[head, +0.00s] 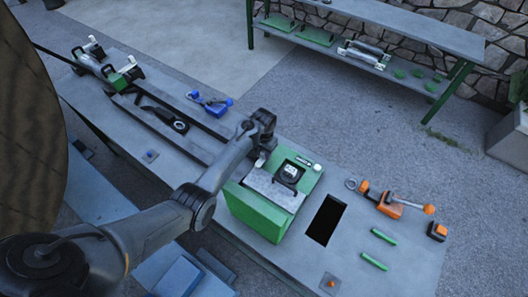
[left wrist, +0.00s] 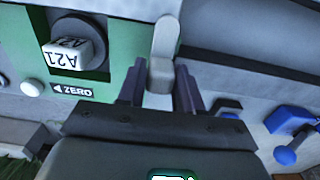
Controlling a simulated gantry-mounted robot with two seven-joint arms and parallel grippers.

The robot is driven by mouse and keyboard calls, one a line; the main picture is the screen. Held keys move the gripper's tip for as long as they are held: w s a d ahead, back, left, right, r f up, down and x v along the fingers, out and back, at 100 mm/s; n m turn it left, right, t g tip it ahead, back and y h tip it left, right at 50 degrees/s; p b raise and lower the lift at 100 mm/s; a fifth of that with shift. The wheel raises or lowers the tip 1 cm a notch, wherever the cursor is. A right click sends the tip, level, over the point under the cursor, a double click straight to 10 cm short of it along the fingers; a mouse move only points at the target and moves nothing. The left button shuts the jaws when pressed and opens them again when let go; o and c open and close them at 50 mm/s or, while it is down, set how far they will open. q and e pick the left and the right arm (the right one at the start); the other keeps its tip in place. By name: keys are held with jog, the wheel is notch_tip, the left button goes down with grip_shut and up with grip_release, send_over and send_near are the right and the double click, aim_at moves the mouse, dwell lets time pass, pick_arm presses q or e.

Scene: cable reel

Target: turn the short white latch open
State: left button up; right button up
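The short white latch (left wrist: 163,45) stands at the edge of the green box in the left wrist view, its lower end between my left gripper's fingers. In the head view only a small pale bit of the latch (head: 261,160) shows below the gripper. My left gripper (left wrist: 158,88) is open, with dark fingers on either side of the latch and a small gap at each side. In the head view the left gripper (head: 263,150) is at the far left corner of the green box (head: 258,215). My right gripper is not in view.
A white block marked A21 (left wrist: 72,55) sits in a dark recess beside a ZERO label. A dark opening (head: 325,220) lies right of the box, with an orange tool (head: 390,206) and green bars beyond. A blue tool (head: 212,104) lies at the bench's far edge.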

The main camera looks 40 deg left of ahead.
pick_arm(q)
jog(key=shift+c, duration=0.9)
